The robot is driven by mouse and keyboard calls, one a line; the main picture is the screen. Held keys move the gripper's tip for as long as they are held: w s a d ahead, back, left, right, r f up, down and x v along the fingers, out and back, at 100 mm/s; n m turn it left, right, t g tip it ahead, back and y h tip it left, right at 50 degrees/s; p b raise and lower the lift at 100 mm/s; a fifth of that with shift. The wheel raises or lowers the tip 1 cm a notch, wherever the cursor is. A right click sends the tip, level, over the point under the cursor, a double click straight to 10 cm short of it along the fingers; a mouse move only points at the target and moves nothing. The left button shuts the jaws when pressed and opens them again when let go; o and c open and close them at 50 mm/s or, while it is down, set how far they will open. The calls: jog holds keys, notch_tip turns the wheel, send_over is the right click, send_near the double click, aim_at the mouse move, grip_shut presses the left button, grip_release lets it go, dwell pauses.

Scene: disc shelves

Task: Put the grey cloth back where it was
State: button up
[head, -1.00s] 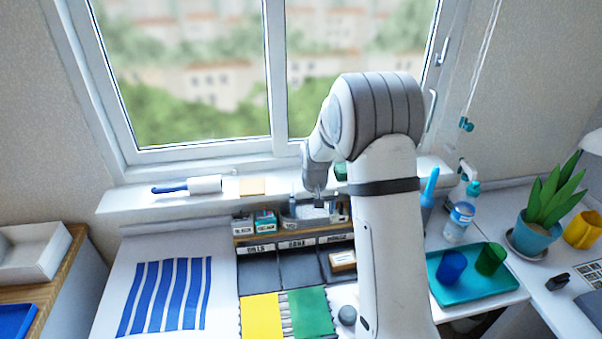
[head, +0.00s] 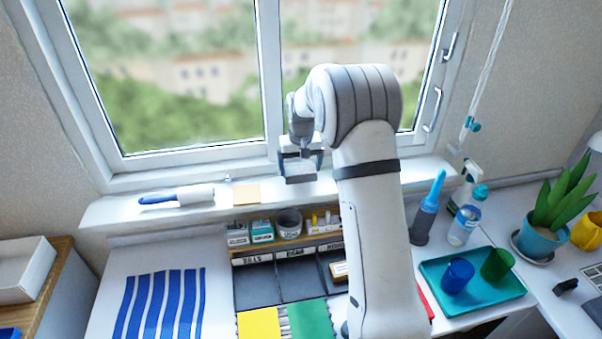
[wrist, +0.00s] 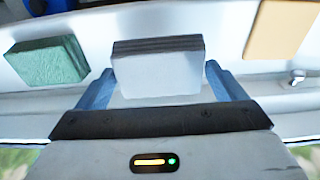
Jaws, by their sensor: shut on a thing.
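My gripper (head: 299,160) is over the windowsill, in front of the window. It is shut on a folded grey cloth (head: 301,175). In the wrist view the grey cloth (wrist: 158,70) sits between the two blue fingers of my gripper (wrist: 158,88), with its layered dark edge facing away from the gripper body. I cannot tell whether the cloth touches the sill.
A tan cloth (head: 246,194) lies on the windowsill (head: 107,212), with a lint roller (head: 178,196) to its left. A folded green cloth (wrist: 48,60) shows at the left of the wrist view. A shelf unit (head: 285,244) with small containers stands below the sill.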

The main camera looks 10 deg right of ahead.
aim_at(301, 170)
jog(key=shift+f+p, duration=0.3)
jog(key=shift+f, duration=1.35)
jog(key=shift+s, duration=0.1)
jog(key=shift+f, duration=0.2)
jog(key=o, duration=0.7)
jog(key=shift+r, duration=0.1)
